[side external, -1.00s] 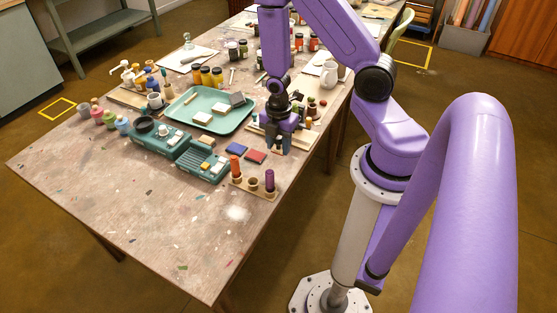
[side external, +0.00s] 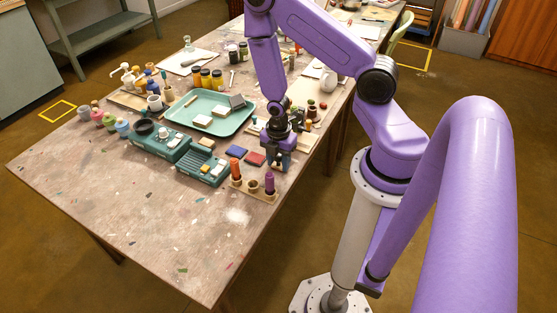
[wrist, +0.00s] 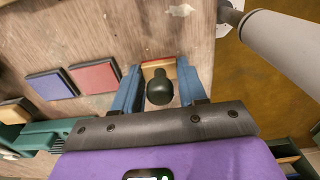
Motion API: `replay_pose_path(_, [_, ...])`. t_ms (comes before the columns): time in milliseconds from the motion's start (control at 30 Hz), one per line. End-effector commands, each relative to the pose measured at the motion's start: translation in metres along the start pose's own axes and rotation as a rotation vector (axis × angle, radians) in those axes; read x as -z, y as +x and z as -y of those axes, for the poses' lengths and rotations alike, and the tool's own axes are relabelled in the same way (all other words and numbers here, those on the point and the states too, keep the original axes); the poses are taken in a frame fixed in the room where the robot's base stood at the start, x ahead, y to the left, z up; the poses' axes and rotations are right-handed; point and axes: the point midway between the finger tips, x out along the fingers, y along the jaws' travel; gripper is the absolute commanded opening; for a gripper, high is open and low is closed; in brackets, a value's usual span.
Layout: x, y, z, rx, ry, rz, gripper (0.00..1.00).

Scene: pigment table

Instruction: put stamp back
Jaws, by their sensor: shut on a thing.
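The stamp, with a dark rounded handle (wrist: 160,90), is between the two blue fingers of my gripper (wrist: 158,84) in the wrist view. A reddish and wooden edge (wrist: 157,66) shows just beyond the handle. In the side view my gripper (side external: 277,163) points down at the table's right edge, to the right of the red pad (side external: 256,159). The stamp is mostly hidden there by the gripper. I cannot tell whether its underside touches the table. A wooden rack (side external: 256,191) with an orange and a purple upright piece stands just in front of the gripper.
A blue pad (side external: 236,152) lies beside the red one. Teal boxes (side external: 188,166) stand to the left, and a green tray (side external: 180,115) with pale blocks lies behind. Jars and small pots stand farther back. The front of the table is clear.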

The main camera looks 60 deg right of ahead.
Motion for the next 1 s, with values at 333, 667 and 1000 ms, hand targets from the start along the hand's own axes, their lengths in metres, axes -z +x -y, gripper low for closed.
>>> replay_pose_path(333, [0.000,0.003,0.000,0.001,0.000,0.000,0.67])
replay_pose_path(667, [0.000,-0.002,0.000,0.000,0.000,0.000,0.67])
replay_pose_path(1000, [0.000,-0.041,-0.001,-0.003,0.000,0.000,0.67])
